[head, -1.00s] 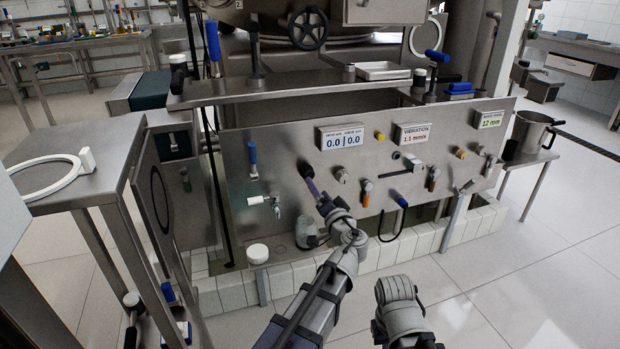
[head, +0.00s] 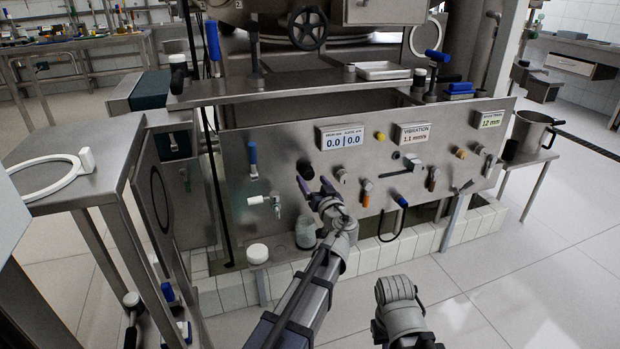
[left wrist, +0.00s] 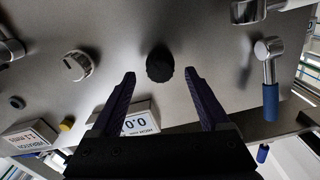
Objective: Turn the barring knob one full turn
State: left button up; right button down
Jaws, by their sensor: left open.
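The black barring knob (head: 306,170) sits on the steel panel, below and left of the 0.0 | 0.0 display. In the left wrist view the dark ribbed knob (left wrist: 159,66) lies ahead, between the lines of my two fingers. My left gripper (head: 313,184) is open, its purple fingers spread, just in front of and below the knob. The fingertips appear short of the knob, with nothing held between them; any contact is hard to judge. A mark showing the knob's angle cannot be made out.
A valve with a blue lever (head: 252,158) is left of the knob. The display box (head: 341,138) projects above. White-tiled kerb (head: 372,258) runs below the panel.

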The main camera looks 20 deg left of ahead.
aim_at(307, 172)
pick_arm(q)
jog(key=shift+x, duration=1.4)
grip_shut()
